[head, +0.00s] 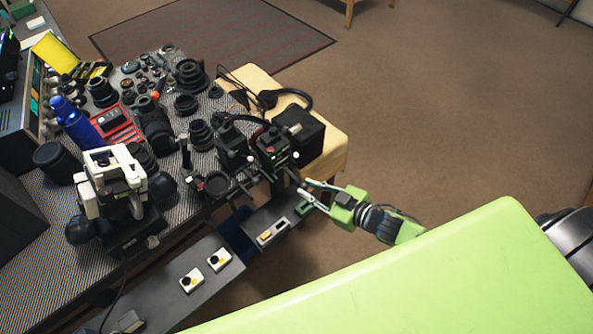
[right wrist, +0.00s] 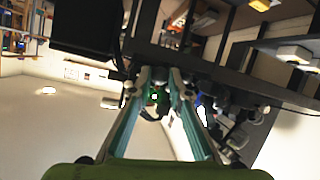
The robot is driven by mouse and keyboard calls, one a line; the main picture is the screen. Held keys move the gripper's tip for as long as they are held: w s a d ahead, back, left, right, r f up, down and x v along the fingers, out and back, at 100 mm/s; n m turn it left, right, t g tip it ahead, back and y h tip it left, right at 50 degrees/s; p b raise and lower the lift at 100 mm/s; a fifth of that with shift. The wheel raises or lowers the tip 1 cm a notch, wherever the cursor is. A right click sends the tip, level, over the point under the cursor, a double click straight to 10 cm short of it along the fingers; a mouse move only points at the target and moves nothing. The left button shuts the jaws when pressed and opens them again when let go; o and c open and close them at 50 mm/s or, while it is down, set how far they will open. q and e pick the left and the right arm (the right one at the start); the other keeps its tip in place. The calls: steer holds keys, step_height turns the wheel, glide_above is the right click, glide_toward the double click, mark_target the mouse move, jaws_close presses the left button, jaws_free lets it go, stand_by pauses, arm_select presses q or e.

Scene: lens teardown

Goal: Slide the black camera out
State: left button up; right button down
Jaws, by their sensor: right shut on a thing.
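A black camera-like unit (head: 272,148) stands at the right end of the patterned table; a similar black unit (head: 231,140) is just to its left. I cannot tell for certain which one is the black camera. My right gripper (head: 303,189) comes in from the right, at the lower right of the nearer unit. In the right wrist view its fingers (right wrist: 160,82) are shut on a small dark part, mostly hidden between the tips. I cannot tell whether that part belongs to the unit. My left gripper is not in view.
A dark shelf (head: 208,284) with several small white devices lies below the table's front edge. Several lenses crowd the table, with a blue bottle (head: 75,122) at left. A light green surface (head: 430,275) fills the lower right.

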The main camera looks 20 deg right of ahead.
steer(key=s, duration=0.1)
steer(key=s+d, duration=0.1)
steer(key=s, duration=0.1)
steer(key=shift+s+d+f+p, duration=0.1)
steer(key=shift+s+p, duration=0.15)
steer(key=shift+p, duration=0.1)
steer(key=c, duration=2.2)
jaws_free()
steer(key=shift+s, duration=0.1)
steer(key=shift+s+d, duration=0.1)
steer(key=v, duration=1.2)
